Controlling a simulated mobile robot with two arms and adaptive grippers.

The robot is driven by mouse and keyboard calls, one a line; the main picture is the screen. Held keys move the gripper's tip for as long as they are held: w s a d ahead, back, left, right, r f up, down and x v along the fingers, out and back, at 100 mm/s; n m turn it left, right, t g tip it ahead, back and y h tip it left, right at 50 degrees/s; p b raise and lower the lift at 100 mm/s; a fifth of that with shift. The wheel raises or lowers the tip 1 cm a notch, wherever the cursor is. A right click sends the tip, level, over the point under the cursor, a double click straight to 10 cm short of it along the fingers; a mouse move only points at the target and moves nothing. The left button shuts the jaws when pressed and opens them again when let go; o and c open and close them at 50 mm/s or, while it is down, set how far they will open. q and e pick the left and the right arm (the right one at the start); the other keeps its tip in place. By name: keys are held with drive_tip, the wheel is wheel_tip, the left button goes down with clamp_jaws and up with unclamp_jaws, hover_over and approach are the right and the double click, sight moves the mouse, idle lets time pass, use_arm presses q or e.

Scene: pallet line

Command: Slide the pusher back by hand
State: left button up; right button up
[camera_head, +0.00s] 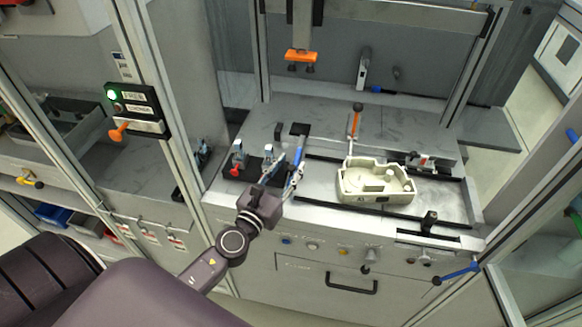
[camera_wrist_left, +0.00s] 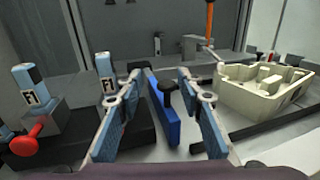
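A blue upright plate with a black knob (camera_wrist_left: 167,91), which looks like the pusher, stands between my left gripper's fingers in the left wrist view. My left gripper (camera_wrist_left: 160,84) is open, with one blue-padded finger on each side of the plate. I cannot tell whether either finger touches it. In the head view my left gripper (camera_head: 284,172) reaches over the bench, left of the cream tray-like part (camera_head: 376,185). There the plate is hard to separate from the fingers. The cream part also shows at the right of the left wrist view (camera_wrist_left: 262,92). My right gripper is not in view.
Clamp-like blocks with a red knob (camera_wrist_left: 27,140) stand left of the gripper. An orange-handled lever (camera_head: 356,121) rises behind the cream part. Black rails (camera_head: 345,207) run along the bench. An orange head (camera_head: 301,56) hangs above. Frame posts (camera_head: 150,70) flank the opening.

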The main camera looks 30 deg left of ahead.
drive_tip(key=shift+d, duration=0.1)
use_arm(q)
drive_tip(key=shift+d, duration=0.1)
drive_tip(key=s, duration=1.2)
idle(0.4)
